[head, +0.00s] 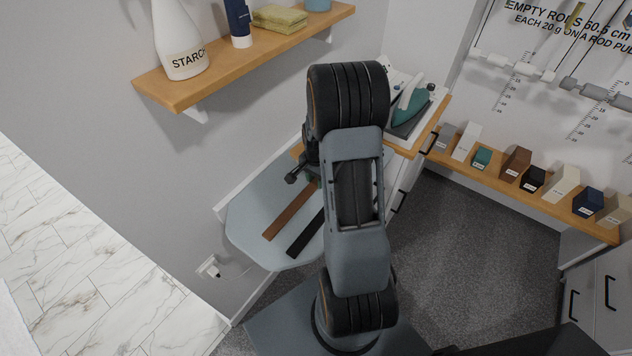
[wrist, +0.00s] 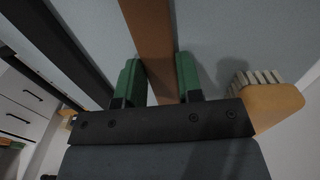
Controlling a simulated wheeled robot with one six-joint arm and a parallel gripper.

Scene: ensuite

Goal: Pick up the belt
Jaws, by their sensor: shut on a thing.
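A brown belt (head: 291,211) lies as a flat strip along the pale grey ironing board (head: 245,222) in the head view. In the wrist view the brown belt (wrist: 150,30) runs between the two green fingers of my gripper (wrist: 158,72). The fingers are shut on its sides. A black strip (head: 307,236), likely a second belt, lies beside it, outside my fingers; it shows at the left of the wrist view (wrist: 58,48). My arm hides the far end of the brown belt and most of my gripper in the head view.
A shelf (head: 180,88) with a starch bottle (head: 179,40) juts from the wall above the board. An iron (head: 408,105) stands on a wooden surface beyond the board. A low shelf (head: 490,178) at the right holds several small boxes. Open carpet (head: 465,255) lies right of my arm.

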